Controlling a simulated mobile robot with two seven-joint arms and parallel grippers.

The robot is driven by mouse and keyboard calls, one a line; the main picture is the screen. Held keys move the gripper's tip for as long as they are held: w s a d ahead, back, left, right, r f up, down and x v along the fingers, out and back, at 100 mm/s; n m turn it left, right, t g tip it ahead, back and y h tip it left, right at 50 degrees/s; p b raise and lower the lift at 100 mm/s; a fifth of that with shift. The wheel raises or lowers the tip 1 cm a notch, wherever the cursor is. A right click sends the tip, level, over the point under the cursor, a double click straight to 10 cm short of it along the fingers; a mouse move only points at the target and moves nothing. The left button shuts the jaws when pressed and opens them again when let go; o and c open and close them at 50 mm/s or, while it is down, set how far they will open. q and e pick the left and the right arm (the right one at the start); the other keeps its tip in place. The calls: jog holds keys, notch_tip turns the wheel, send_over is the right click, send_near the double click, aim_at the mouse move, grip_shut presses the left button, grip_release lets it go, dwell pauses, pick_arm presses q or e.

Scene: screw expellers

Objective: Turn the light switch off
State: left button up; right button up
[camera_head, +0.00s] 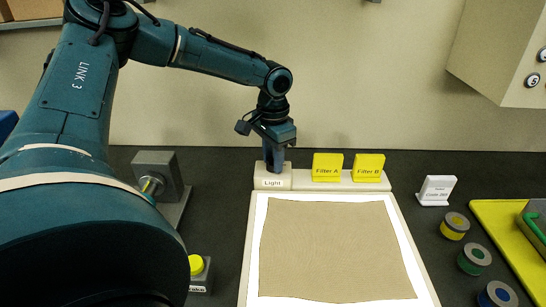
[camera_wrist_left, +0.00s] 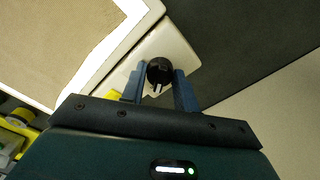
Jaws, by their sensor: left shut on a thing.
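The light switch is a round black knob (camera_wrist_left: 159,70) on the white housing (camera_wrist_left: 173,43) in the left wrist view. In the head view its block carries a "Light" label (camera_head: 272,183), and the knob itself is hidden behind my gripper. My left gripper (camera_head: 274,168) points down over this block. In the left wrist view the left gripper's two blue fingers (camera_wrist_left: 158,90) are on either side of the knob, shut on it. The panel (camera_head: 254,245) in front has a bright white border around a tan cloth-like sheet (camera_head: 335,248). My right gripper is not in view.
Yellow "Filter A" (camera_head: 327,167) and "Filter B" (camera_head: 368,167) blocks stand just right of the switch. A grey metal fixture (camera_head: 157,173) and a yellow button (camera_head: 196,264) are on the left. Several coloured rolls (camera_head: 455,226) and a yellow tray (camera_head: 492,215) are on the right.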

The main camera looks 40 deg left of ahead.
pick_arm(q)
jog(key=n, duration=0.5)
jog(key=shift+n, duration=0.4)
jog(key=n, duration=0.5)
jog(key=shift+b, duration=0.3)
jog(key=o, duration=1)
jog(key=shift+r, duration=0.1)
notch_tip(320, 180, up, 13)
dwell(0.5)
